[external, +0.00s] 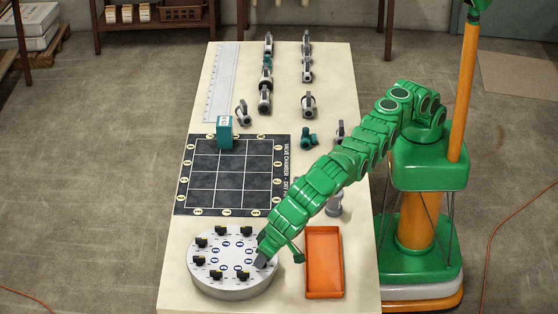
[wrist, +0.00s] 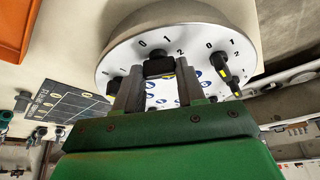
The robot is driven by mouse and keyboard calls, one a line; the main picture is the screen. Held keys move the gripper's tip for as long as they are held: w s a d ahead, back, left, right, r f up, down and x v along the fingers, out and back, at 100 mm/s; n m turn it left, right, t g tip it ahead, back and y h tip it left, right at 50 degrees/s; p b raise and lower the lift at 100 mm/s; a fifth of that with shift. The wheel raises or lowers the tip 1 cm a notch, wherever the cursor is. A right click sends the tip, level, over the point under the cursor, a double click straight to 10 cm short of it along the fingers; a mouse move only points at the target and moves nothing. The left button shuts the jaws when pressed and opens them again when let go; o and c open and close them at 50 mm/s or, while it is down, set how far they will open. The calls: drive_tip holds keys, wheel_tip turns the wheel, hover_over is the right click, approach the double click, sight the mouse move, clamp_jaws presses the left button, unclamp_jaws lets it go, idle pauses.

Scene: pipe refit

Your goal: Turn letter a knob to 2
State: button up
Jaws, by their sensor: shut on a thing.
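A round grey-white dial box (external: 232,288) stands at the table's front left, with several black knobs in a ring and blue letter labels inside it. My gripper (external: 262,262) reaches down to the right side of its top. In the wrist view, my gripper (wrist: 158,82) has its two fingers closed on either side of a black knob (wrist: 158,66). The numbers 0, 1 and 2 are printed around this knob. Its pointer direction is not clear, and its letter is too small to read. Another knob (wrist: 222,66) with a yellow mark sits to the right.
An orange tray (external: 323,262) lies right of the dial box, close to my arm. A black grid board (external: 230,176) with a teal block (external: 224,132) lies behind it. Pipe parts (external: 266,75) and a ruler (external: 221,85) are at the table's far end.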

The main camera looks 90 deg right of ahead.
drive_tip(key=o, duration=1.1)
drive_tip(key=shift+c, duration=0.2)
drive_tip(key=shift+w, duration=0.1)
drive_tip(key=shift+n, duration=0.5)
drive_tip(key=shift+d, duration=0.1)
